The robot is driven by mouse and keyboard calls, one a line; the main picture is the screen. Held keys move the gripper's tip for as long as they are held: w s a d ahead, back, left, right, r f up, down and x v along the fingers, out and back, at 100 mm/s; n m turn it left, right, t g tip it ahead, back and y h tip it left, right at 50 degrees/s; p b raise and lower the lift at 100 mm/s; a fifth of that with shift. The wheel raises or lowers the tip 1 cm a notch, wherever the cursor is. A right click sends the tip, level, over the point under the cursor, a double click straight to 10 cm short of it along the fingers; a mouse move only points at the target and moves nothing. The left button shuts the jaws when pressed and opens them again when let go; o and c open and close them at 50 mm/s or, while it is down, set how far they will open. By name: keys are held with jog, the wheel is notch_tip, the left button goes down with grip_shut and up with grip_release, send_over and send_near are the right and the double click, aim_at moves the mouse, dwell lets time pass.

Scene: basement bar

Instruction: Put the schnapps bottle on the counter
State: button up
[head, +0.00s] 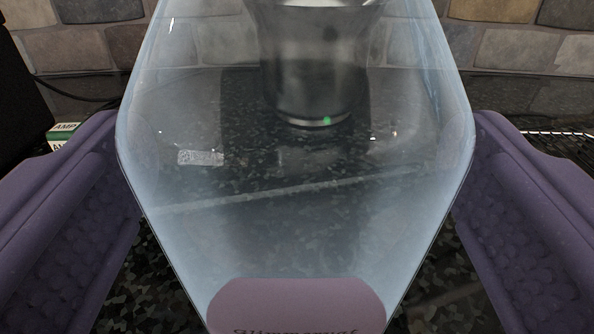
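A large clear bottle with a pale blue tint (300,235) fills the middle of the head view, very close to the camera. It has a mauve label (296,305) at the bottom edge; the dark lettering on it is cut off. I take it for the schnapps bottle. My gripper (297,130) has one purple finger on each side of the bottle. The fingertips meet its widest edges left and right, so it looks shut on the bottle. The dark speckled counter (150,285) shows below and through the glass. The bottle's top and base are out of frame.
A dark metallic cylinder with a green light (312,75) stands on the counter behind the bottle. A small green and white box (62,133) and a black object (18,95) are at left. A wire rack (560,137) is at right. A stone wall (520,45) closes the back.

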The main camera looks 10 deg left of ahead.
jog(key=p+v, duration=0.3)
jog(key=v, duration=0.8)
